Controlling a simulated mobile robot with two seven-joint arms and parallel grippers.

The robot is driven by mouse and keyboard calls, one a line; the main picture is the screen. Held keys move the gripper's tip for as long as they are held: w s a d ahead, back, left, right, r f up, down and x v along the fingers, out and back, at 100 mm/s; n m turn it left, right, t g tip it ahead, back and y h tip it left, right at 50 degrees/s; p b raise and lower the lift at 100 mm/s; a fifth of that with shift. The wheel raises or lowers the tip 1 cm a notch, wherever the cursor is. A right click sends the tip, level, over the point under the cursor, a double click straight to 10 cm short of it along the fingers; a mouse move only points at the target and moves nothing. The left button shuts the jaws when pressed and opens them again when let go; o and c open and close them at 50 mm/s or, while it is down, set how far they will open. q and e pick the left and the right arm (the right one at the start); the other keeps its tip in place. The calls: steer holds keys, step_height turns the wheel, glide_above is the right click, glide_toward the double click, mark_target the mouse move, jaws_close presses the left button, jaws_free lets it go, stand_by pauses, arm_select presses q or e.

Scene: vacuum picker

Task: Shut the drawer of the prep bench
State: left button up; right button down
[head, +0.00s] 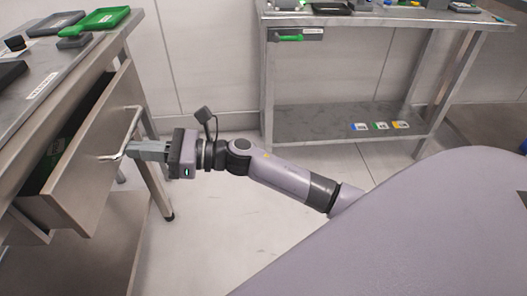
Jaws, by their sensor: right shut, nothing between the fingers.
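The prep bench (112,48) stands at the left with a metal top. Its drawer (88,165) is pulled out, and the dark inside shows behind the front panel. A bar handle (126,133) is fixed on the drawer front. My right gripper (135,148) is shut and empty, with its fingertips at the handle; I cannot tell whether they touch it. My left gripper is not in view.
Green trays (98,20) and dark items lie on the bench top. A second metal bench (390,18) stands at the back, with small colored cards (380,126) on its lower shelf. The floor (235,225) between is clear.

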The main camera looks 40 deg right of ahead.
mark_target(106, 152)
steer(key=b+x, duration=0.1)
steer(key=x, duration=0.2)
steer(key=f+b+x, duration=0.1)
steer(key=x, duration=0.2)
steer(key=shift+w+a+f, duration=0.1)
steer(key=shift+f, duration=0.1)
steer(key=shift+w+a, duration=0.3)
steer(key=shift+a, duration=0.2)
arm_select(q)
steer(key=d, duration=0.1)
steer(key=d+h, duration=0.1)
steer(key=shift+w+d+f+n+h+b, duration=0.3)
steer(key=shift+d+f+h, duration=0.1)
arm_select(e)
steer(key=shift+r, duration=0.25)
steer(key=shift+a, duration=0.1)
